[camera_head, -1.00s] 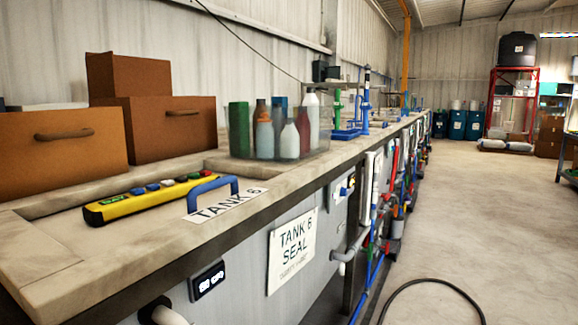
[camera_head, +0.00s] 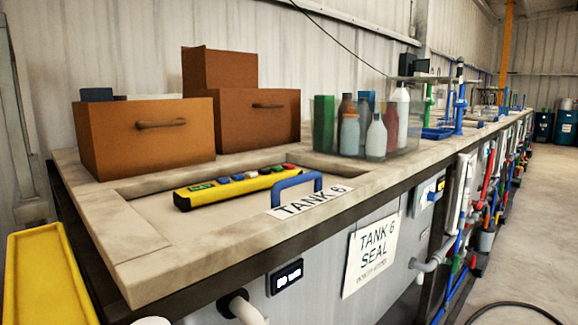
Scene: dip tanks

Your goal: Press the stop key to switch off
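A yellow control pendant (camera_head: 236,187) lies on the light lid of tank 6, behind a blue handle (camera_head: 297,184). Its top carries a row of small keys: a green one at the near left end, then blue and pale ones, and a red key (camera_head: 290,167) at the far right end. The lettering on the keys is too small to read, so I cannot tell which one is the stop key. Neither of my grippers shows in the head view.
Brown boxes (camera_head: 145,138) stand behind the pendant at the left. A clear bin of bottles (camera_head: 375,130) stands to its right. A yellow tray (camera_head: 45,275) is at the lower left. Pipes and valves line the tank front. The floor at the right (camera_head: 540,230) looks mostly clear, with a black hose.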

